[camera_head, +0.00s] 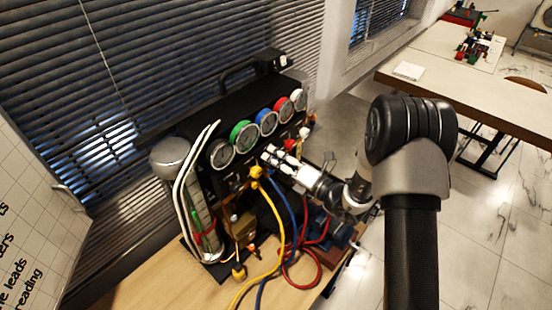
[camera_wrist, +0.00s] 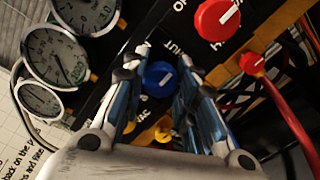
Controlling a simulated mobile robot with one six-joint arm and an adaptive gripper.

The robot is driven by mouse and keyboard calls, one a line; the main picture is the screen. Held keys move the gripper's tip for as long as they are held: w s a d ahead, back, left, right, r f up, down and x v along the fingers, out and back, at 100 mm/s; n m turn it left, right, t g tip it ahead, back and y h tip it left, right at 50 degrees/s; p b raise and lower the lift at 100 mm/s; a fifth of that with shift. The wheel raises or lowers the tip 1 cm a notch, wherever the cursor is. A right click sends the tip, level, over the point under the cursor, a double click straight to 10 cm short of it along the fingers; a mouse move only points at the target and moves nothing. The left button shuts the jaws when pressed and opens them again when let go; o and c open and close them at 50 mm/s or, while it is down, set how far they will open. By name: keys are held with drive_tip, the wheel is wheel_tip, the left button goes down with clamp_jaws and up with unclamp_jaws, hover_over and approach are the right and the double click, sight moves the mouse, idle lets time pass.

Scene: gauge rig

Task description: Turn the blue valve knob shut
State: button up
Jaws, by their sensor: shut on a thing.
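The blue valve knob (camera_wrist: 160,76) shows in the wrist view between the two fingers of my gripper (camera_wrist: 164,62). It is round, with a white pointer line on its face. The fingers stand on either side of it and are shut on it. In the head view my gripper (camera_head: 268,153) reaches the front of the black gauge rig (camera_head: 200,178) from the right, and the blue knob is hidden there behind the fingers.
A red knob (camera_wrist: 216,18) sits beside the right finger, with a red hose (camera_wrist: 290,115) near it. Several gauges, one of them blue-rimmed (camera_head: 266,122), line the rig's top. Yellow (camera_head: 278,225) and blue hoses hang below my gripper. The wooden bench (camera_head: 150,285) is bare at front left.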

drive_tip(key=o, duration=1.1)
drive_tip(key=shift+d, duration=0.1)
drive_tip(key=v, duration=1.2)
